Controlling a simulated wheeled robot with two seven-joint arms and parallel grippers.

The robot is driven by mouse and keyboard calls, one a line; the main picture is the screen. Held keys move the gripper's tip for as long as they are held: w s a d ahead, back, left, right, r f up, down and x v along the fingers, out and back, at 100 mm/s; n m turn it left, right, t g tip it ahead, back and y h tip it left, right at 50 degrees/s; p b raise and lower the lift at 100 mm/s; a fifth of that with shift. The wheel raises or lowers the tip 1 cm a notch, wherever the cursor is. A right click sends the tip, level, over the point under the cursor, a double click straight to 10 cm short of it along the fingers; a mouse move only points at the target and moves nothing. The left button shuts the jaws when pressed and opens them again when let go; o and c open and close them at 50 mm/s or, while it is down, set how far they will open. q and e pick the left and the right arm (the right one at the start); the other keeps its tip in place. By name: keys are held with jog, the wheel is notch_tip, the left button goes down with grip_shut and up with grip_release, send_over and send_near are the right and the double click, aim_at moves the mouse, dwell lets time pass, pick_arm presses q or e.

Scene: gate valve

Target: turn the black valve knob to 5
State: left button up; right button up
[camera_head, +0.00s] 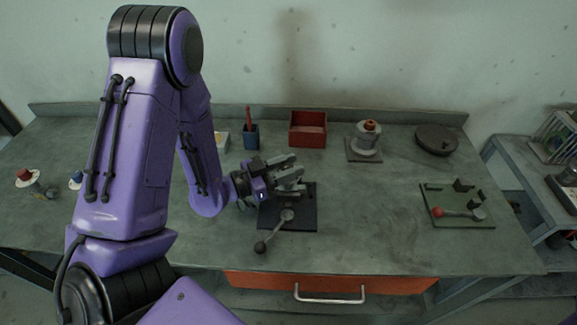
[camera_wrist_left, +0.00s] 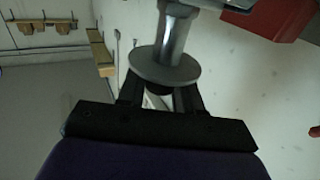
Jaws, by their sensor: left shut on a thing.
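A grey metal valve (camera_head: 290,176) stands on a black base plate (camera_head: 303,219) near the middle of the bench. My left gripper (camera_head: 272,176) reaches it from the left and is shut at the valve's left end. In the left wrist view, a grey stem with a round flange (camera_wrist_left: 165,70) lies just beyond the fingers (camera_wrist_left: 160,95). A dark piece, seemingly the black valve knob (camera_wrist_left: 153,88), shows between the fingers, mostly hidden. No number or mark is readable. A lever with a black ball (camera_head: 260,247) sticks out toward the bench's front. My right gripper is not in view.
Behind stand a blue cup (camera_head: 251,137), a red bin (camera_head: 308,130) and a grey device with an orange top (camera_head: 366,142). A green plate with a red-ball lever (camera_head: 458,207) lies right. A dark disc (camera_head: 436,140) lies back right. The bench between valve and green plate is clear.

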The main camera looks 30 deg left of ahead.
pick_arm(q)
jog(key=o, duration=1)
jog(key=b+v, duration=0.2)
jog(key=v, duration=0.8)
jog(key=shift+s+a, duration=0.1)
jog(key=shift+s, duration=0.15)
